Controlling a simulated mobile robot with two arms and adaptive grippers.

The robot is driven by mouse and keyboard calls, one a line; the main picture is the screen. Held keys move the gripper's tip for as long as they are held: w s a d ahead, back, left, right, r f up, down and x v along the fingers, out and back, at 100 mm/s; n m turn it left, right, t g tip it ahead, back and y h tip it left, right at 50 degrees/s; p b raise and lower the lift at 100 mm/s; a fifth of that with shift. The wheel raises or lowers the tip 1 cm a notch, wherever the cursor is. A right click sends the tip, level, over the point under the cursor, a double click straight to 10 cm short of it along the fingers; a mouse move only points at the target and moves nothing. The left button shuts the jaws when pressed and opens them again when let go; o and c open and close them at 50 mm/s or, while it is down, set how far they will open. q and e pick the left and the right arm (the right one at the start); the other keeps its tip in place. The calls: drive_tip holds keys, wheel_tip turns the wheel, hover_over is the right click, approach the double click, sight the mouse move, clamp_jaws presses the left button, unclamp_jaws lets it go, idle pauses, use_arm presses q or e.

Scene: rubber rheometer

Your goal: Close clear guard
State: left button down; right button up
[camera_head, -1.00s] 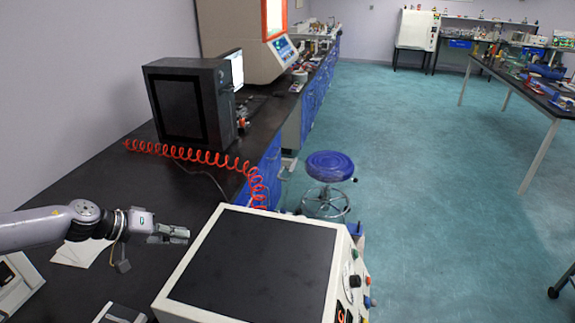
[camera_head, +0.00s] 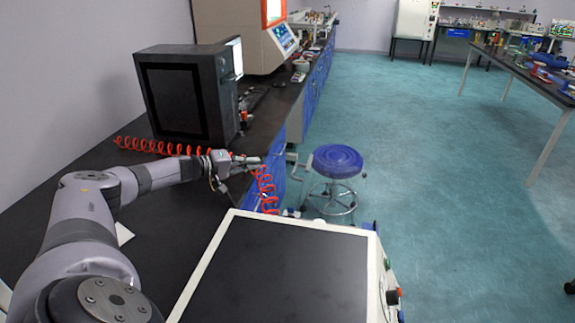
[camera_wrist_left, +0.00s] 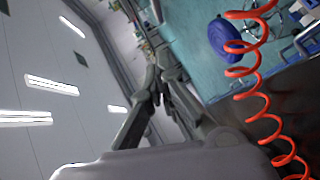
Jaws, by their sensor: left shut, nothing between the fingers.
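I cannot make out a clear guard in either view. A cream machine with a large dark top panel (camera_head: 285,272) fills the bottom of the head view. Its front side, with knobs and buttons, shows only in part at the right. My left gripper (camera_head: 256,163) is shut and empty. In the picture it is just above the machine's far left corner, by the red coiled hose (camera_head: 265,190). In the left wrist view, the shut fingers (camera_wrist_left: 160,80) show with the hose (camera_wrist_left: 252,72) to their right. My right gripper is not in view.
A black computer tower (camera_head: 185,97) stands on the dark bench (camera_head: 95,155) at the left. A blue stool (camera_head: 336,161) stands on the floor beyond the machine. Another table (camera_head: 535,80) is at the far right. The floor between is open.

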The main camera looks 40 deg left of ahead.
use_arm(q)
drive_tip(key=w+d+f, duration=0.3)
drive_tip(key=w+d, duration=0.2)
drive_tip(key=w, duration=0.3)
drive_tip(key=shift+w+f+p, duration=0.25)
drive_tip(key=shift+w+p, duration=0.05)
drive_tip(key=shift+p, duration=0.1)
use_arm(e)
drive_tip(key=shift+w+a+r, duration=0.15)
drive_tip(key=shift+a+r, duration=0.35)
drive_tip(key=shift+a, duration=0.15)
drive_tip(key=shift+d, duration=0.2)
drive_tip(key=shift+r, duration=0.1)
